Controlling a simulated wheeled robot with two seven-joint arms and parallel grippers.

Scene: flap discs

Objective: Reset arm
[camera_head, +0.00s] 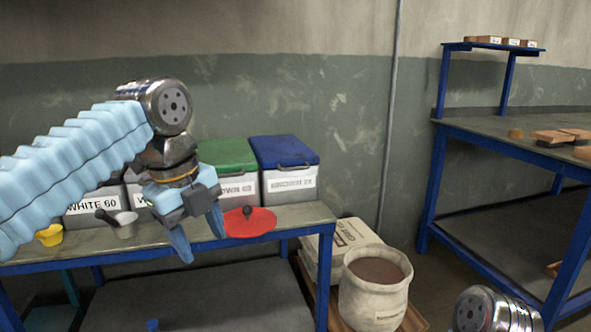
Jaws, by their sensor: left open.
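My left arm comes in from the left in a light blue ribbed sleeve. My left gripper (199,240) is open, with its blue fingers pointing down over the front of the bench (290,220). Nothing shows between the fingers. A red disc (256,222) with a dark knob lies on the bench just right of the fingers. For my right arm, only a metal joint at the bottom right edge shows; its gripper is out of view.
Bins with a green lid (228,155) and a blue lid (284,151) stand at the bench's back. A blue-framed table (480,130) is right.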

